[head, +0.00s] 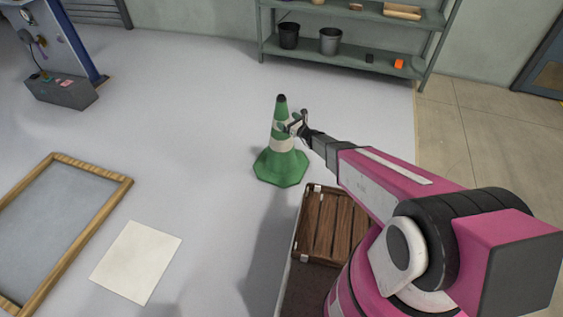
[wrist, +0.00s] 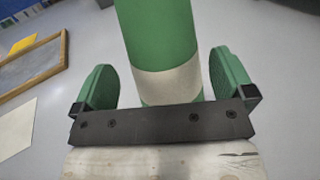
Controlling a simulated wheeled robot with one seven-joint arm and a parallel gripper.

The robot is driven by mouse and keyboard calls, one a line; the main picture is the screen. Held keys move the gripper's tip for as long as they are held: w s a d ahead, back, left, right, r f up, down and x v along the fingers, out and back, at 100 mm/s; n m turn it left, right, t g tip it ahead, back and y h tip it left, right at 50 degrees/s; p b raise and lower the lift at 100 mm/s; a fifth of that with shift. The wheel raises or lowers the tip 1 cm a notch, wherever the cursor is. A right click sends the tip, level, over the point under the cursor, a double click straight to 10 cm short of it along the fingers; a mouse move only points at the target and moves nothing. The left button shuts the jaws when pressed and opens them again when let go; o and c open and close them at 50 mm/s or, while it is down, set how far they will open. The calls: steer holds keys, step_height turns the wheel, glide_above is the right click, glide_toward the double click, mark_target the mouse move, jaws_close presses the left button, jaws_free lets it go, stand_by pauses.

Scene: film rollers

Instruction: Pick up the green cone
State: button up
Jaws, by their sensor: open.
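The green cone (head: 281,165) stands upright on the pale floor in the head view, with white bands and a dark tip. In the wrist view the cone (wrist: 162,35) rises between the two fingers, with a pale band low in the picture. My gripper (head: 292,126) is at the cone's upper half in the head view. In the wrist view my gripper (wrist: 162,85) is open, with one green finger pad on each side of the cone. A gap shows between each pad and the cone. The cone's base is hidden in the wrist view.
A wooden crate (head: 312,226) is below my arm, right of the cone. A wood-framed panel (head: 125,182) and a paper sheet (head: 136,262) lie at left. A shelf (head: 350,55) with buckets stands behind. The floor left of the cone is clear.

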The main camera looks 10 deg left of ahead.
steer(key=x, duration=0.2)
steer(key=f+x, duration=0.1)
steer(key=x, duration=0.1)
steer(key=shift+w+a, duration=0.1)
steer(key=shift+w, duration=0.05)
steer(key=c, duration=1.3)
steer(key=shift+r, duration=0.15)
steer(key=c, duration=0.3)
